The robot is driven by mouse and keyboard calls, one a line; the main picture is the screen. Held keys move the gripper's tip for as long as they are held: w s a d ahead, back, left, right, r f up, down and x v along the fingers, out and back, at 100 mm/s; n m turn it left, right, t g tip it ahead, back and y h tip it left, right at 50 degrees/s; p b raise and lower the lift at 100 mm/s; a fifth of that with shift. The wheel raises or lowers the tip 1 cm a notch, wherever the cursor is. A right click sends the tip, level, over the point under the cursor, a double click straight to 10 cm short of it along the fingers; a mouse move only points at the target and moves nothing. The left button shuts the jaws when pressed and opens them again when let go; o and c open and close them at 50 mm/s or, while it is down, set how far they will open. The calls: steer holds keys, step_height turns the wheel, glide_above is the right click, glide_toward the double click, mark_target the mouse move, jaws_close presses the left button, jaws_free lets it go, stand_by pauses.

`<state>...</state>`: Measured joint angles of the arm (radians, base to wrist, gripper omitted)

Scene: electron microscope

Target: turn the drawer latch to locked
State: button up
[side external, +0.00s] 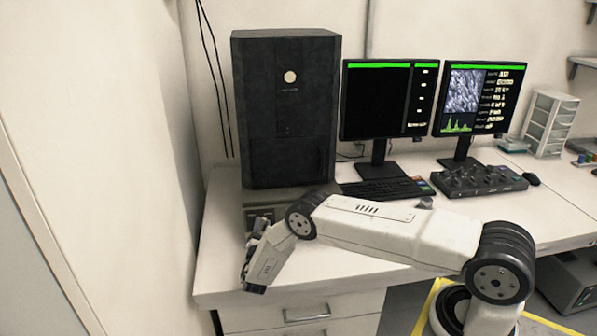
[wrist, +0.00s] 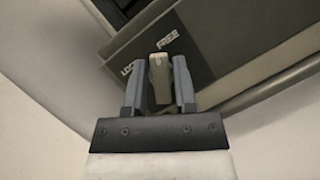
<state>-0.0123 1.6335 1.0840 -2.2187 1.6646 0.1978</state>
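The drawer latch (wrist: 159,75) is a small tan lever on a dark grey panel (wrist: 205,62). In the wrist view its upper end lies just below the FREE label (wrist: 168,41). The partly covered label beginning LOC (wrist: 131,68) is to its left. My gripper (wrist: 159,80) has one finger on each side of the latch, with narrow gaps; whether the fingers press on it is unclear. In the side view my gripper (side external: 254,262) is at the front of the low grey base unit (side external: 262,196) under the black cabinet; the latch is hidden there.
The tall black cabinet (side external: 285,110) stands on the unit. The white wall (side external: 110,150) is close on the left. Two monitors (side external: 388,100), a keyboard (side external: 385,190) and a control panel (side external: 478,181) are to the right. White bench drawers (side external: 305,312) are below.

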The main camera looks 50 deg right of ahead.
jaws_close()
steer(key=shift+n+t, duration=0.4)
steer(key=shift+n, duration=0.3)
steer(key=n+t, duration=0.1)
steer(key=n, duration=0.1)
steer(key=shift+n+y, duration=0.4)
steer(key=n+t+y, duration=0.1)
steer(key=n, duration=0.2)
steer(key=n+t+y, duration=0.1)
steer(key=n+t, duration=0.1)
steer(key=n, duration=0.1)
steer(key=shift+w+a+n, duration=0.1)
steer(key=shift+w+n, duration=0.05)
steer(key=shift+n, duration=0.15)
steer(key=n+y, duration=0.1)
steer(key=n, duration=0.1)
steer(key=n+t+y, duration=0.1)
steer(key=n, duration=0.2)
steer(key=shift+a+y, duration=0.1)
steer(key=shift+y, duration=0.3)
steer(key=shift+w+f+n+t+y, duration=0.15)
steer(key=shift+n+y, duration=0.45)
steer(key=shift+n, duration=0.8)
steer(key=shift+s+n+t+y, duration=0.1)
steer(key=shift+n+t+y, duration=0.15)
steer(key=shift+n+y, duration=0.75)
steer(key=shift+n, duration=0.5)
